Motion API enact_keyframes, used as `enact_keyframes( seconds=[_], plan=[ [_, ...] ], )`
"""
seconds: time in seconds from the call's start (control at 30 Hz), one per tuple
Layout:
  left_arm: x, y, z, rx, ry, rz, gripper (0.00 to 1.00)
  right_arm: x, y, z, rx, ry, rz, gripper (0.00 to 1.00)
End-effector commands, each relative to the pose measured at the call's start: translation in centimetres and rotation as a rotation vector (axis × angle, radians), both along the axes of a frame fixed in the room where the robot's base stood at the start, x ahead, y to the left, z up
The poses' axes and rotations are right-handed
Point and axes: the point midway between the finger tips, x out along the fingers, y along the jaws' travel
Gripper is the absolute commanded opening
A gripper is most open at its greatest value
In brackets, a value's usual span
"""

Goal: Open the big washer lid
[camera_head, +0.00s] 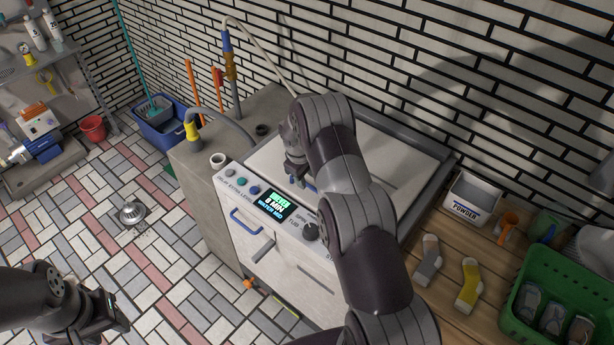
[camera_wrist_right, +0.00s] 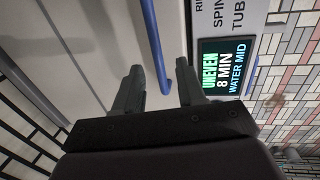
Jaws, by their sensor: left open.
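The washer (camera_head: 280,255) stands against the brick wall with its wide white lid (camera_head: 395,170) lying closed on top. A blue bar handle (camera_head: 308,184) on the lid's front edge is mostly hidden by my right arm. My right gripper (camera_head: 294,170) is at this edge. In the right wrist view its two fingers (camera_wrist_right: 160,92) are apart. The lower end of the blue handle (camera_wrist_right: 154,45) shows just beyond and between the fingertips; I cannot tell whether they touch it. My left gripper (camera_head: 112,308) is open and empty over the tiled floor, away from the washer.
The front panel has knobs and a lit display (camera_head: 277,205), which reads "UNEVEN 8 MIN WATER MID" in the wrist view. A lower blue handle (camera_head: 245,222) is on the washer's front. A wooden bench (camera_head: 440,308) with socks, a powder box (camera_head: 472,195) and a green basket (camera_head: 560,290) stands right.

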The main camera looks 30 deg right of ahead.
Motion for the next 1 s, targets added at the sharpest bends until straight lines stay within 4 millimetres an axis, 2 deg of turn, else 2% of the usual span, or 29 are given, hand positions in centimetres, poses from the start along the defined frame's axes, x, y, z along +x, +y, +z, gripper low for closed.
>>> enact_keyframes(
  seconds=[0.03,0.2,0.53,0.57,0.6,0.67,0.7,0.87,1.0],
  plan=[
    [0.0,0.0,0.8,0.000,0.000,0.000,0.43,0.0,-0.2,-0.7,0.001,0.003,0.000,0.40],
    [0.0,0.0,1.3,0.000,0.001,0.000,0.43,0.2,-0.6,-3.1,0.000,-0.001,-0.001,0.40],
    [0.0,0.0,1.3,0.000,0.000,0.000,0.43,0.3,-0.7,-3.8,0.001,-0.002,-0.001,0.40],
    [0.0,0.0,1.3,0.000,0.000,0.000,0.43,0.3,-0.7,-3.8,0.001,-0.002,-0.001,0.36],
    [0.0,0.0,1.3,0.000,0.000,0.000,0.43,0.3,-0.7,-3.8,0.001,-0.002,-0.001,0.23],
    [0.0,0.0,1.3,0.000,0.000,0.000,0.43,0.3,-0.7,-3.8,0.001,-0.002,-0.001,0.04],
    [0.0,0.0,1.3,0.000,0.000,0.000,0.43,0.3,-0.7,-3.8,0.001,-0.002,-0.001,0.00],
    [0.0,0.0,1.3,0.000,0.000,0.000,0.43,0.2,-0.7,-3.7,0.000,-0.001,-0.001,0.00],
    [0.0,0.0,1.5,0.000,0.000,0.000,0.43,0.3,-0.8,-2.9,0.000,0.000,-0.002,0.00]
  ],
)
